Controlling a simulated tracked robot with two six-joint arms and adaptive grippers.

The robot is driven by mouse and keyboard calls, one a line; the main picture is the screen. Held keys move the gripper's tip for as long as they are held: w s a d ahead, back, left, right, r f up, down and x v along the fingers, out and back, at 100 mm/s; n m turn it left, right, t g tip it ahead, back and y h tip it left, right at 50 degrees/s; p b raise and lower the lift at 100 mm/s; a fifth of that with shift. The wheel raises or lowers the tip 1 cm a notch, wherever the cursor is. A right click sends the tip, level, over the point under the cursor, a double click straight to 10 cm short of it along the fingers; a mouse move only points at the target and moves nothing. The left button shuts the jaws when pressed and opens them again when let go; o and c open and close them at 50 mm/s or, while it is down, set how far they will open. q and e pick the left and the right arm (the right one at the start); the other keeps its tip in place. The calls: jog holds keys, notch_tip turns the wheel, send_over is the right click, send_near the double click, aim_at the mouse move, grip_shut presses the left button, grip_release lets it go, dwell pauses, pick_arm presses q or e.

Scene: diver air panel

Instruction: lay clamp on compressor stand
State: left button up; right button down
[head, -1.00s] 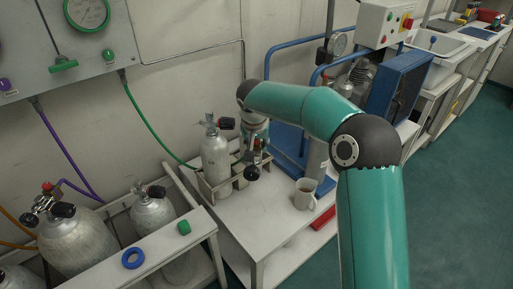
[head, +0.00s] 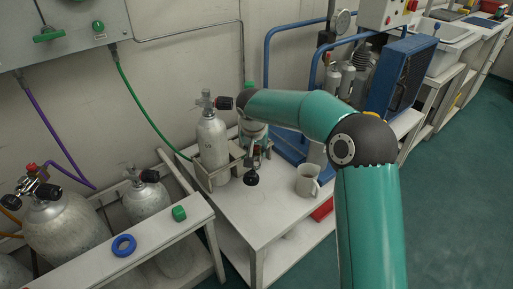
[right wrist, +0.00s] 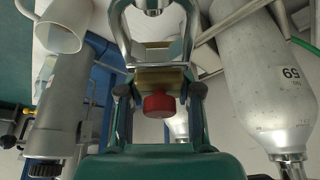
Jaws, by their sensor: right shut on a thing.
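The clamp (right wrist: 165,78) has a steel yoke, a brass-coloured block and a red knob. My right gripper (right wrist: 160,94) is shut on it at the block, with the yoke pointing away from the wrist. In the head view my right gripper (head: 251,160) is small and partly hidden by my arm; it hangs between a grey cylinder and a mug, and I cannot make out the clamp there. The white compressor stand (head: 262,222) lies below it; whether the clamp touches it I cannot tell. My left gripper is not in view.
The grey cylinder (head: 212,143) stands in a bracket left of the gripper; the mug (head: 308,180) is right of it. The compressor's blue frame (head: 392,85) rises behind. A blue ring (head: 123,245) and green cap (head: 179,213) lie on the front-left rack. The stand's front is clear.

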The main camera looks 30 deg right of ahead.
jog(key=b, duration=0.9)
send_over(256, 195)
notch_tip(256, 195, down, 13)
jog(key=shift+f, duration=0.1)
jog(key=shift+f+b, duration=1.6)
jog(key=shift+f, duration=1.1)
jog(key=shift+s+f+b, duration=0.25)
jog(key=shift+f+b, duration=0.45)
jog(key=c, duration=1.1)
grip_release()
jog(key=o, duration=0.4)
jog(key=shift+f, duration=0.2)
jog(key=shift+w, duration=0.1)
jog(key=v, duration=1.2)
jog(key=shift+w+r, duration=0.15)
jog(key=shift+r, duration=0.1)
